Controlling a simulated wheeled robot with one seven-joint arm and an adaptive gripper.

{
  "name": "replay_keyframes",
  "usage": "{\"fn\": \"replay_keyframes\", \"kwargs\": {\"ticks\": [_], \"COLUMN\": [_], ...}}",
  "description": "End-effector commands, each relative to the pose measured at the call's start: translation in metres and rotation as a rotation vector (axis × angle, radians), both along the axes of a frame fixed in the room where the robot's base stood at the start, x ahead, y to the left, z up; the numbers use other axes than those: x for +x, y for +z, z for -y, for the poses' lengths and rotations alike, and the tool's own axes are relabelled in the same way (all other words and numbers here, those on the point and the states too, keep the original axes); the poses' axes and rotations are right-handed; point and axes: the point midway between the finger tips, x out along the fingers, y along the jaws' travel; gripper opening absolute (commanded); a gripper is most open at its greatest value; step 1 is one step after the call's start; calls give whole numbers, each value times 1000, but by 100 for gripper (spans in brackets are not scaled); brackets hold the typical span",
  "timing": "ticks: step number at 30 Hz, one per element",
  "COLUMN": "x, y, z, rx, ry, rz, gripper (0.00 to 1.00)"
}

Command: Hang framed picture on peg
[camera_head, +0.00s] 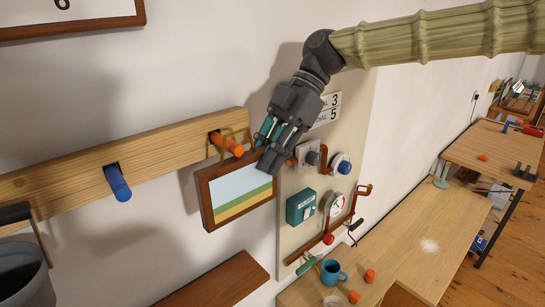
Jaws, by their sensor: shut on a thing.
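The framed picture (236,190) has a brown wooden frame and a landscape of blue, green and yellow bands. It is held slightly tilted in front of the wall, below an orange peg (228,145) on a wooden rail. A thin brass-coloured wire loop (248,131) rises from the frame's top and shows at the orange peg. I cannot tell whether it is around the peg or only in front of it. My gripper (263,157) is shut on the frame's upper right corner. A blue peg (117,183) sticks out farther left on the same rail, with nothing on it.
The wooden rail (60,181) runs along the wall. A panel with a green box (300,207), a gauge (334,204) and knobs stands right of the picture. Below are a brown shelf (215,285), a workbench with a blue mug (331,272), and a grey bucket (22,275) at lower left.

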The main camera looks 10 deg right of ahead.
Motion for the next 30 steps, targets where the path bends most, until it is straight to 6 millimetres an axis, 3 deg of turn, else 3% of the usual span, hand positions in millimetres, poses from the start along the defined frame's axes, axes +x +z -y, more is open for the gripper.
{"fn": "replay_keyframes", "kwargs": {"ticks": [15, 30], "x": [17, 20], "y": [-7, -10], "z": [-12, -14], "rx": [0, 0], "ry": [0, 1], "rz": [0, 1], "gripper": [0, 0]}}
